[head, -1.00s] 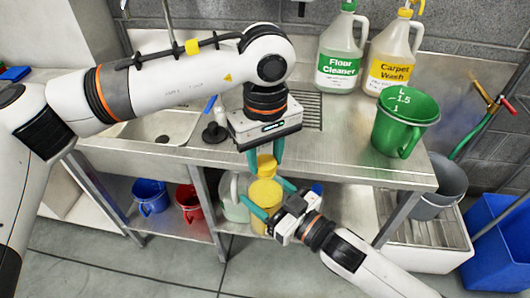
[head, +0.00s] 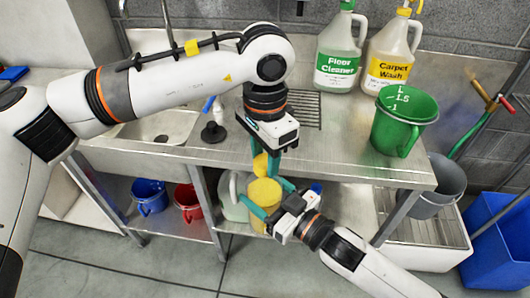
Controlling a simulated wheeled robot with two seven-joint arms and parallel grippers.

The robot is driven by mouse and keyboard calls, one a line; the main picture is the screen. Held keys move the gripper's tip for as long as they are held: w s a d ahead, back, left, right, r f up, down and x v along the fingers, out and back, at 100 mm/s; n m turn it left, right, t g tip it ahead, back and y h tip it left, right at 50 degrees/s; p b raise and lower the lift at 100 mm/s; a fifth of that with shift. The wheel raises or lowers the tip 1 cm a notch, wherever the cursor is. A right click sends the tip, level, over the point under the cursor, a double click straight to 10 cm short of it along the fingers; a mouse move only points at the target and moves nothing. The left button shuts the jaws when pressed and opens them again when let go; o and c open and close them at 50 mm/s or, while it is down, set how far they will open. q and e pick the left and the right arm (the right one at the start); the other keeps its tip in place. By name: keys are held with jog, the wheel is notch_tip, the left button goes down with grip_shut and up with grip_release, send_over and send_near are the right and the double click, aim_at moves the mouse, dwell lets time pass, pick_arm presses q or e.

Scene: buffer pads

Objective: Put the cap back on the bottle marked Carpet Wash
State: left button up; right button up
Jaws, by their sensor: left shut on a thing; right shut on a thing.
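The bottle marked Carpet Wash (head: 387,62) stands upright at the back right of the steel counter, with a yellow fitting on its neck. My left gripper (head: 266,162) points down at the counter's front edge and is shut on a small yellow cap (head: 260,166), partly hidden by the fingers. Any label on the container is hidden.
The Floor Cleaner bottle (head: 338,62) stands left of Carpet Wash. A green measuring jug (head: 401,125) stands near the counter's right front. A sink (head: 160,127) lies left. Blue (head: 149,196) and red (head: 188,198) buckets and a pale jug (head: 229,205) are below the counter.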

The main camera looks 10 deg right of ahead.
pick_arm(q)
jog(key=shift+w, duration=0.1)
jog(key=o, duration=0.9)
jog(key=shift+o, duration=0.2)
jog(key=shift+r, duration=0.1)
jog(key=shift+r, duration=2.2)
jog(key=shift+c, duration=0.4)
